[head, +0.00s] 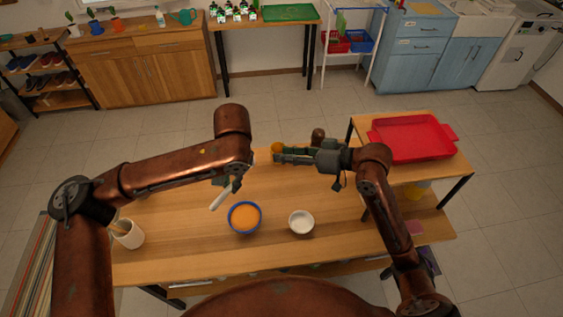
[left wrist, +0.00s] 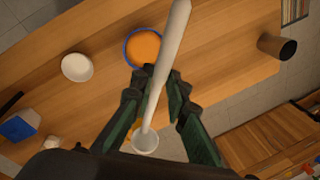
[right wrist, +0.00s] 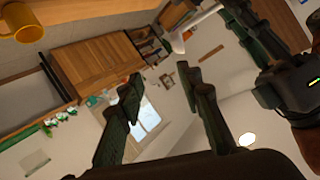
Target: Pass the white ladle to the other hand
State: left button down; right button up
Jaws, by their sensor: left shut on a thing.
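The white ladle (head: 221,197) hangs tilted from my left gripper (head: 224,181), above the wooden table and near the blue bowl. In the left wrist view the ladle's long handle (left wrist: 166,62) passes between the fingertips of my left gripper (left wrist: 158,88), which is shut on it. The ladle's cup (left wrist: 145,142) lies toward the palm side. My right gripper (head: 283,155) is over the far part of the table, pointing left, apart from the ladle. In the right wrist view its fingers (right wrist: 164,86) are spread and empty. The ladle (right wrist: 199,29) shows there beyond them, beside the left gripper.
A blue bowl with orange contents (head: 244,217) and a white bowl (head: 301,222) stand on the table. A yellow mug (right wrist: 25,22) shows in the right wrist view. A red tray (head: 412,138) sits on the side table.

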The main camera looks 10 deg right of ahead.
jog(key=shift+g+y, duration=0.3)
jog(key=shift+g, duration=0.1)
jog(key=w+a+f, duration=0.1)
jog(key=a, duration=0.3)
jog(key=w+a+f, duration=0.1)
jog(key=a+f, duration=0.1)
jog(key=a, duration=0.2)
jog(key=w+a+f, duration=0.1)
jog(key=a, duration=0.2)
jog(key=shift+w+a+f, duration=0.15)
jog(key=shift+w+a, duration=0.05)
jog(key=shift+a, duration=0.2)
jog(key=shift+c, duration=0.2)
grip_shut()
pick_arm(q)
jog(key=c, duration=1.8)
grip_release()
jog(key=shift+r, duration=0.1)
